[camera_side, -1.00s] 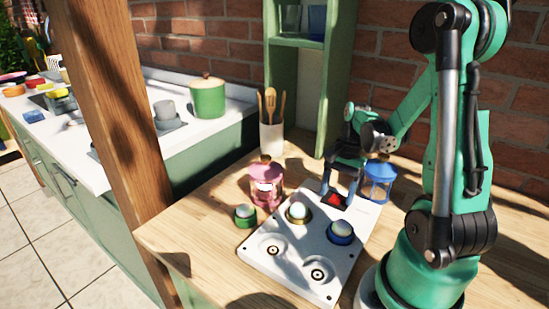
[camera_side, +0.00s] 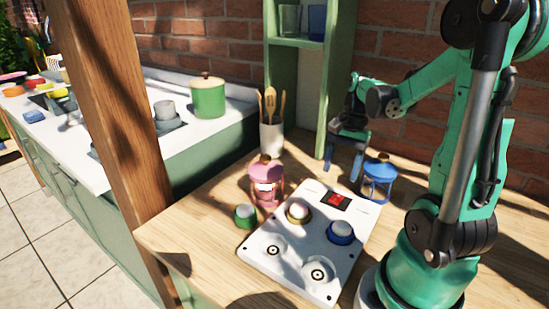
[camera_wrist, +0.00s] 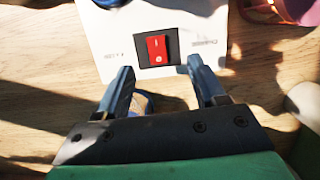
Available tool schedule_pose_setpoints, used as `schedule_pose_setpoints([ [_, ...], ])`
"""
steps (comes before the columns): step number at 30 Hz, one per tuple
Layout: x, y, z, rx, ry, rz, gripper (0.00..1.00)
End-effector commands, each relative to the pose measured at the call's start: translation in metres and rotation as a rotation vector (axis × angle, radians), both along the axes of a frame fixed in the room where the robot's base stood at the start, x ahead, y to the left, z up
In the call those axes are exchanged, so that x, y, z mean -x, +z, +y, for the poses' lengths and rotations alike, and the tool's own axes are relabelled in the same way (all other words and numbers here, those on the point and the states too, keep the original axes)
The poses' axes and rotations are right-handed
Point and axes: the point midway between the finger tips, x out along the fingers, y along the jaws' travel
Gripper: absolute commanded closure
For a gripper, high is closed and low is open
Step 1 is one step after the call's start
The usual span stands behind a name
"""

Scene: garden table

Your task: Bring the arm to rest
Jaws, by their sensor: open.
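My gripper (camera_side: 343,172) is open and empty in the side view, raised above the table behind the far end of the white panel (camera_side: 291,250). Its two blue fingers point down. In the wrist view my gripper (camera_wrist: 161,70) shows its fingers apart, with the panel (camera_wrist: 105,40) beyond them. A red rocker switch (camera_side: 337,201) in a black frame is at the panel's far end. The switch also shows in the wrist view (camera_wrist: 157,48), just past the fingertips. My gripper is clear of it.
A pink lantern (camera_side: 266,172) and green-based knob (camera_side: 245,216) stand left of the panel. A blue lantern (camera_side: 379,170) stands close right of my gripper. A utensil crock (camera_side: 271,137) and green shelf post (camera_side: 331,110) are behind. Gold (camera_side: 298,211) and blue (camera_side: 341,232) round pieces sit on the panel.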

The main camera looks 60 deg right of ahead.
Motion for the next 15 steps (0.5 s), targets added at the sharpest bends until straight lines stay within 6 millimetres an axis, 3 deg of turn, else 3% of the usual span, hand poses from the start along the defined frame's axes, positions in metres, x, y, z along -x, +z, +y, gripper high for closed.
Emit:
schedule_pose_setpoints([
  [5,-0.028,0.015,0.039,0.152,0.332,-0.129,0.37],
  [9,-0.051,0.030,0.088,0.336,0.739,-0.306,0.37],
  [15,-0.065,0.045,0.149,0.555,1.212,-0.544,0.37],
])
